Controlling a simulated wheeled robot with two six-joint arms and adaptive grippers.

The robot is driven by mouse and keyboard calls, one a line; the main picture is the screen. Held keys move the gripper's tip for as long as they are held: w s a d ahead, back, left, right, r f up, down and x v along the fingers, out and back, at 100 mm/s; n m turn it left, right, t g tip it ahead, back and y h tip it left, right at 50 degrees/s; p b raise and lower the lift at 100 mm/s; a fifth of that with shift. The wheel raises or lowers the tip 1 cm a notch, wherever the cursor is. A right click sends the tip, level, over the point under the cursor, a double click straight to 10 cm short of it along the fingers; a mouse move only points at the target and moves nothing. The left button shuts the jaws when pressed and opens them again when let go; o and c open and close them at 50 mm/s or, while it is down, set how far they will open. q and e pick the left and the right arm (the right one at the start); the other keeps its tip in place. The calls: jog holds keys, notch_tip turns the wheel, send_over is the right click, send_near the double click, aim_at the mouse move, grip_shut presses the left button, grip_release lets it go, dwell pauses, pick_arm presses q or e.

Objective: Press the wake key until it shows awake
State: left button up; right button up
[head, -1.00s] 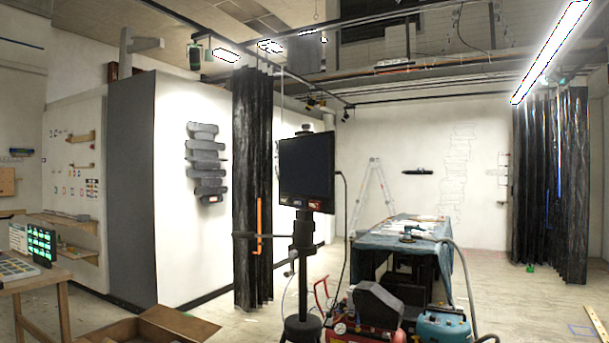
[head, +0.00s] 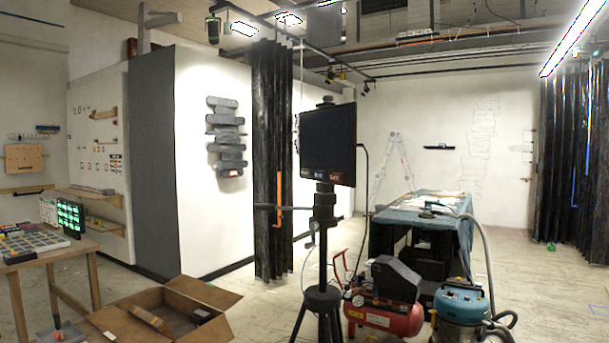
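A dark flat screen (head: 328,143) stands on a black tripod (head: 321,250) in the middle of the head view. Its face is black, with small coloured marks along its lower edge that are too small to read. I cannot tell which of these marks, if any, is the wake key. A second, smaller screen (head: 70,216) with a lit green grid stands on the wooden table at the left. Neither of my grippers is in view.
An open cardboard box (head: 160,308) lies on the floor at lower left, near the wooden table (head: 90,243). A red compressor (head: 385,316) and a teal vacuum (head: 461,301) stand right of the tripod. A cloth-covered table (head: 400,215) is behind them.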

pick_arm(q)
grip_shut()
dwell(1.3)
